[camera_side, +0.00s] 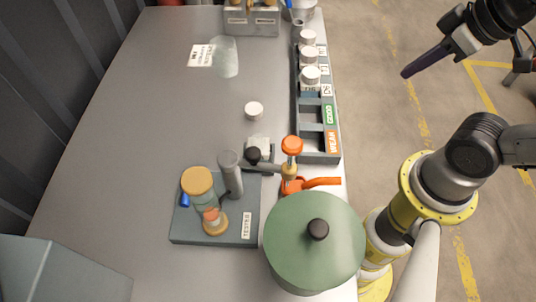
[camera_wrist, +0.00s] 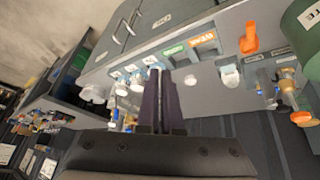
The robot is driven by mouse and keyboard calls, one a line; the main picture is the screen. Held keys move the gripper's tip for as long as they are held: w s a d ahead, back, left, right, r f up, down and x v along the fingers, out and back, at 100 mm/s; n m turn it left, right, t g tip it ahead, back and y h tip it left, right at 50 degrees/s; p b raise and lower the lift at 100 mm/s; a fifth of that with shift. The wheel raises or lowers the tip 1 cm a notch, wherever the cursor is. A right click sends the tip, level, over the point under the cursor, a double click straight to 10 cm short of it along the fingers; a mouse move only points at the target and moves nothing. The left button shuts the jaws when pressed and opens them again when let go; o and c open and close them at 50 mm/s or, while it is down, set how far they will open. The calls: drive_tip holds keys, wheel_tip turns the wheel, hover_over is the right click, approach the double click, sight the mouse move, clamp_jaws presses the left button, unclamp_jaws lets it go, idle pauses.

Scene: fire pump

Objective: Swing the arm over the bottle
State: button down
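The tester (camera_side: 215,238) is a grey plate with an upright grey post (camera_side: 231,174). My gripper (camera_side: 405,75) is high beyond the bench's right side, well apart from the tester. Its dark fingers (camera_wrist: 160,70) look closed together and empty.
A green lidded pot (camera_side: 315,215) stands right of the tester. An amber-topped glass cylinder (camera_side: 204,200) stands on the plate. A rack (camera_side: 320,152) with several white-capped bottles lines the bench's right edge. A loose white cap (camera_side: 254,109) sits mid-bench. The bench's left side is clear.

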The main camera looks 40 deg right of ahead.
drive_tip(key=w+a+r+n+g+y, duration=0.25)
drive_tip(key=a+n, duration=0.35)
drive_tip(key=n, duration=0.3)
drive_tip(key=w+a+r+n+g+y, duration=0.2)
drive_tip(key=a+r+n+y, duration=0.1)
drive_tip(key=a+n, duration=0.4)
drive_tip(key=w+a+n+g+y, duration=0.1)
drive_tip(key=w+a+n+g, duration=0.2)
drive_tip(key=a+n, duration=0.3)
drive_tip(key=n+g, duration=0.2)
drive_tip(key=g, duration=0.1)
approach(273, 169)
drive_tip(key=shift+d+r, duration=0.1)
drive_tip(key=shift+r, duration=0.7)
drive_tip(key=x, duration=1)
